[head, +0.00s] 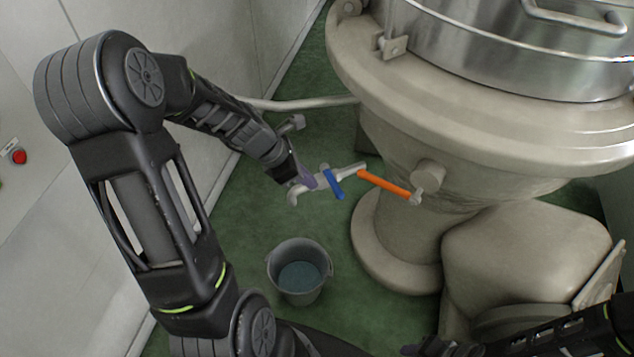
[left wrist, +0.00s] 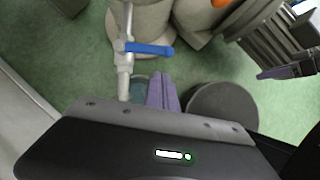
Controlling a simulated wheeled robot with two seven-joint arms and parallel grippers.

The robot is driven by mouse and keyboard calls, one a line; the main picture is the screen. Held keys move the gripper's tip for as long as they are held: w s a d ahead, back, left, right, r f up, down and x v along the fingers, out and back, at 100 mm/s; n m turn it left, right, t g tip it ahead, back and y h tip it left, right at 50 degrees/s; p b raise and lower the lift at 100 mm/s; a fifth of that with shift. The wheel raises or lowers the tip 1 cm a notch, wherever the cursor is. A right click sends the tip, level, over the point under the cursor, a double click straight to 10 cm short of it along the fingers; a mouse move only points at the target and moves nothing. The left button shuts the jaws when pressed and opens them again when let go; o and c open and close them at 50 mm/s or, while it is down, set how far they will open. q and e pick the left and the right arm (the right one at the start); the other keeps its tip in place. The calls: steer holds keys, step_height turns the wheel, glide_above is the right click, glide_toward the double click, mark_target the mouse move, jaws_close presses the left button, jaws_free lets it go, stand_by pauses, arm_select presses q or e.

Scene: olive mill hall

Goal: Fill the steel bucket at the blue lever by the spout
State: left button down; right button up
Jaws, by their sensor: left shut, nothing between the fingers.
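The steel bucket (head: 272,268) stands upright on the green floor below the spout (head: 293,196), with a blue-grey surface like water inside. No stream shows between them. The blue lever (head: 333,184) sits crosswise on the spout pipe; it also lies across the pipe in the left wrist view (left wrist: 150,49). My left gripper (head: 306,180) is shut and empty, its purple fingers close beside the pipe near the spout end, left of the blue lever. The fingers show in the left wrist view (left wrist: 162,92), apart from the lever. My right gripper (left wrist: 288,70) shows partly at the right; its opening is unclear.
An orange lever (head: 385,184) sits farther along, between the pipe and the large beige machine (head: 470,150) at right. A pale wall (head: 225,45) runs along the left, with a red button (head: 19,157). Green floor is free around the bucket.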

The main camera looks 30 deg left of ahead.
arm_select(q)
steer(key=v, duration=0.6)
steer(key=shift+r+p, duration=0.35)
steer(key=shift+s, duration=0.15)
step_height(320, 180, down, 5)
steer(key=w+a+m+y, duration=0.2)
steer(key=m+y, duration=0.1)
steer(key=m, duration=0.6)
steer(key=d+f+m, duration=0.7)
steer(key=f+m, duration=0.1)
steer(key=f, duration=0.1)
steer(key=s+d+f+m+g+h, duration=0.1)
steer(key=s+d+f+m, duration=0.3)
steer(key=d, duration=0.7)
steer(key=s+d+f+m+g+h, duration=0.2)
steer(key=s+d+f+m, duration=0.3)
steer(key=s+d+f, duration=0.3)
steer(key=s+d+g, duration=0.1)
steer(key=s+d, duration=0.2)
steer(key=d, duration=0.1)
